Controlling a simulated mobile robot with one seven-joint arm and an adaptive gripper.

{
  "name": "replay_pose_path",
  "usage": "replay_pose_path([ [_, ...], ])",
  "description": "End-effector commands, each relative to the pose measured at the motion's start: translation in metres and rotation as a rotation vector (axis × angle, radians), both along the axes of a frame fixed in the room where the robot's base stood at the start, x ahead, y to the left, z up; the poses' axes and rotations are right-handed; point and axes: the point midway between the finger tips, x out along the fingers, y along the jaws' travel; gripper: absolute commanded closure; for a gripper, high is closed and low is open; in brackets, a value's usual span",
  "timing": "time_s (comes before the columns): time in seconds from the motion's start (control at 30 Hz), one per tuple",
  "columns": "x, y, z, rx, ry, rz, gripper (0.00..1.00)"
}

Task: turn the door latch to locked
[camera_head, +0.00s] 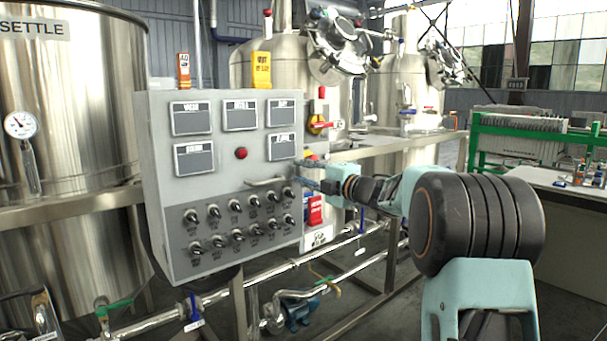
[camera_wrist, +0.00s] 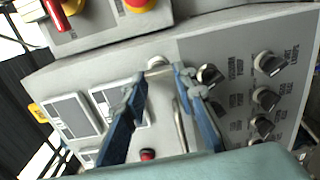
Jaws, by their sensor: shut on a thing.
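The door latch (camera_wrist: 156,62) is a small pale knob on the grey control panel, near the panel's edge; in the wrist view it sits at the fingertips. My gripper (camera_wrist: 159,73) has its blue fingers on either side of the latch, shut on it. In the head view my gripper (camera_head: 306,183) reaches the right side of the panel (camera_head: 160,180) from the right, and the latch is mostly hidden there. The latch's turned position cannot be made out. A metal bar handle (camera_wrist: 181,128) is beside the fingers; it also shows in the head view (camera_head: 265,182).
Several black knobs (camera_head: 239,222) cover the panel's lower part, close to my fingers. A red lamp (camera_head: 241,153) and dark display screens are above. A red and yellow switch (camera_head: 318,124) stands behind the panel's right edge. Pipes (camera_head: 330,258) run below.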

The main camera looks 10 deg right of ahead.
Motion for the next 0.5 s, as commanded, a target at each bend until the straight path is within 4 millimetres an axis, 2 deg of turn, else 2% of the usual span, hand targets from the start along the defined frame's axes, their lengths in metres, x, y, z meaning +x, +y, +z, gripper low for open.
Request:
replay_pose_path([
  [0.03,0.0000,0.0002,0.0006,-0.001,-0.002,0.000,0.98],
  [0.07,0.0000,0.0002,0.0006,-0.001,-0.002,0.000,0.71],
  [0.2,0.0000,0.0002,0.0005,0.000,-0.001,0.000,0.56],
  [0.5,-0.0014,-0.0010,0.0002,0.000,0.000,0.000,0.56],
])
